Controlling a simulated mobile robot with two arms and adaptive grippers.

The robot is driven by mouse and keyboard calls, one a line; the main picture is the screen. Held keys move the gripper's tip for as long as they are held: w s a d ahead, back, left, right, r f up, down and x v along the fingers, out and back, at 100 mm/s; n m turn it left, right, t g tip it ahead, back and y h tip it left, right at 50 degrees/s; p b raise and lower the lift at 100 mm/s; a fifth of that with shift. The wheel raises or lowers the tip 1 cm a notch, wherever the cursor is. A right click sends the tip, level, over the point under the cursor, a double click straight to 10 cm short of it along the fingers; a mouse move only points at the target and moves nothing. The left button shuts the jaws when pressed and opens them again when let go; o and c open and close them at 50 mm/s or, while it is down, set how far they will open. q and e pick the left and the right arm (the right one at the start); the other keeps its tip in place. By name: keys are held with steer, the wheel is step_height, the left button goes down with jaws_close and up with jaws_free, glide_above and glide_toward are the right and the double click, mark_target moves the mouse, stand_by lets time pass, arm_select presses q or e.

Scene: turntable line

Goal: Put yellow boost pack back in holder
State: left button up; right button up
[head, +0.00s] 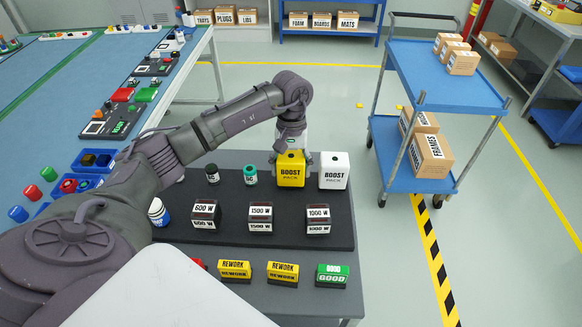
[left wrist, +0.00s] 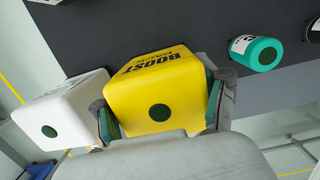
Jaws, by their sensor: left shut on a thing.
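The yellow boost pack (head: 291,172) is at the back edge of the dark board on the grey table, beside a white boost pack (head: 334,172). My left gripper (head: 291,157) comes down on it from above and is shut on it. In the left wrist view the yellow pack (left wrist: 155,92) sits between the two fingers (left wrist: 160,112), with the white pack (left wrist: 62,108) close on the left. I cannot tell whether the yellow pack touches the board. I cannot make out a holder as such. My right gripper is not in view.
A black bottle (head: 212,174) and a green-capped bottle (head: 250,175) stand left of the pack. Wattage blocks, such as the 1500 W one (head: 261,217), stand in front. A blue cart (head: 445,85) with boxes is at the right. Clear floor lies behind the table.

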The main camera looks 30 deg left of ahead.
arm_select(q)
steer(key=shift+f, duration=0.1)
steer(key=o, duration=1.9)
steer(key=shift+c, duration=0.2)
steer(key=shift+f, duration=0.1)
